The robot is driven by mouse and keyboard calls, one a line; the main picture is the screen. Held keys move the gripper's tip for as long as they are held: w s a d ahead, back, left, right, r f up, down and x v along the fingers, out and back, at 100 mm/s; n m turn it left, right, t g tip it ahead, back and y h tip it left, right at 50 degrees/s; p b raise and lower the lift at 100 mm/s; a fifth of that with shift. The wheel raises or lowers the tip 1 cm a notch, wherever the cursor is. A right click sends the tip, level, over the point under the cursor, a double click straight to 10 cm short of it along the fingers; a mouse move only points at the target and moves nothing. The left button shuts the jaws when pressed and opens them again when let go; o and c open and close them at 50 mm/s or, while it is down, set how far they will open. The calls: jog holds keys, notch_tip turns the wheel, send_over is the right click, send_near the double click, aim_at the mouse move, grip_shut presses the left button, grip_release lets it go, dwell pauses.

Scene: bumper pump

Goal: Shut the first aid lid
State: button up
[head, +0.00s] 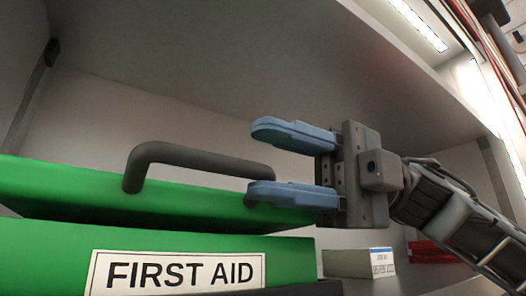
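The green first aid box (50,240) stands at the lower left with a white FIRST AID label (178,273) on its front. A grey handle (200,157) rises from the lid. My gripper (265,160) comes in from the right with its blue fingers apart, one above the other, and nothing between them. The lower finger overlaps the handle's right end in the picture; I cannot tell whether it touches the handle or lid.
A small white carton (350,263) stands on the shelf right of the box, with a red item (430,252) farther right. The grey cabinet ceiling (250,50) and side walls enclose the space. Free room lies above the lid.

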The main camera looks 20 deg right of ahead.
jog(key=shift+w+d, duration=0.2)
jog(key=shift+d, duration=0.7)
jog(key=shift+w+d, duration=0.15)
jog(key=shift+d, duration=0.8)
jog(key=shift+w+d, duration=0.2)
jog(key=shift+d, duration=0.7)
jog(key=shift+s, duration=0.1)
